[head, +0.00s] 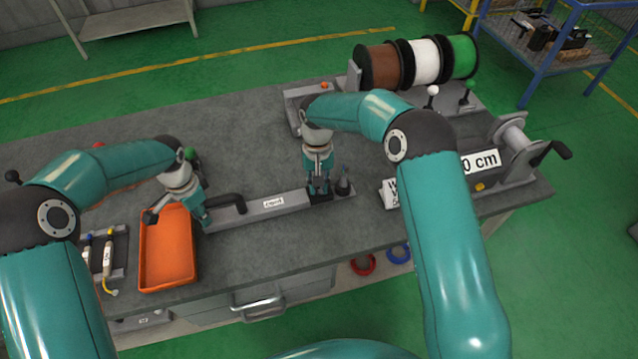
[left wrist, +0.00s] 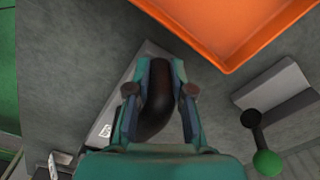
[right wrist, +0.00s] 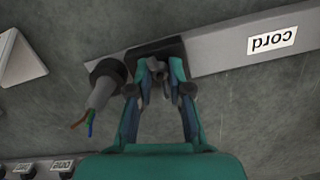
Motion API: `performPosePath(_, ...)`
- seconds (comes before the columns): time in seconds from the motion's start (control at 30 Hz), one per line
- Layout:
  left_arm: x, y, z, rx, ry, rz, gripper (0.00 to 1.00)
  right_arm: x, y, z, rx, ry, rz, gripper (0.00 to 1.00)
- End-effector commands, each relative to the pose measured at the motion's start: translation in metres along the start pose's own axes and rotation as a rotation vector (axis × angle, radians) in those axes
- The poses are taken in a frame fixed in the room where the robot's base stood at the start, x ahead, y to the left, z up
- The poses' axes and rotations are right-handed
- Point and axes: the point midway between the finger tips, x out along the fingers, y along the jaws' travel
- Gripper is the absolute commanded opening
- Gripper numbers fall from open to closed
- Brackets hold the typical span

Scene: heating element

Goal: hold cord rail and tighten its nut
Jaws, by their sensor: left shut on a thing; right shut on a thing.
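The cord rail (head: 245,212) is a long grey bar with a "cord" label, lying on the grey bench. Its black curved handle (left wrist: 156,108) is between the fingers of my left gripper (left wrist: 160,90), which is shut on it; this gripper (head: 196,214) is at the rail's left end in the head view. My right gripper (head: 319,188) is at the black block on the rail's right end. In the right wrist view it (right wrist: 160,88) is shut on a small grey nut (right wrist: 158,75), mostly hidden by the fingers. A cord end (right wrist: 100,92) with coloured wires stands just beside it.
An orange tray (head: 143,262) stands close to my left gripper. Cable spools (head: 422,40) are at the back, and a crank winder (head: 515,150) with a "0 cm" sign is on the right. The bench between the arms is clear behind the rail.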

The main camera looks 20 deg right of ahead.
Motion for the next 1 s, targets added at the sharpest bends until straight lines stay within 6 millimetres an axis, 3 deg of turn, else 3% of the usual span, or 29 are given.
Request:
performPosePath(0.17, -0.001, 0.000, -0.001, -0.001, 0.003, -0.001, 0.00, 0.000, -0.001, 0.001, -0.001, -0.002, -0.001, 0.00)
performPosePath(0.2, 0.000, 0.000, -0.001, -0.001, 0.003, -0.001, 0.00, 0.000, -0.001, 0.001, -0.002, -0.002, -0.001, 0.25)
performPosePath(0.33, 0.000, 0.000, -0.001, -0.001, 0.002, -0.001, 0.00, 0.000, -0.001, 0.001, -0.002, -0.001, 0.000, 0.44)
performPosePath(0.73, 0.000, 0.000, 0.000, -0.001, 0.001, -0.001, 0.00, -0.006, 0.000, 0.000, -0.002, 0.000, 0.000, 0.44)
performPosePath(1.0, 0.000, 0.000, 0.000, -0.001, 0.000, -0.001, 0.00, -0.050, -0.001, -0.001, -0.001, 0.004, -0.002, 0.44)
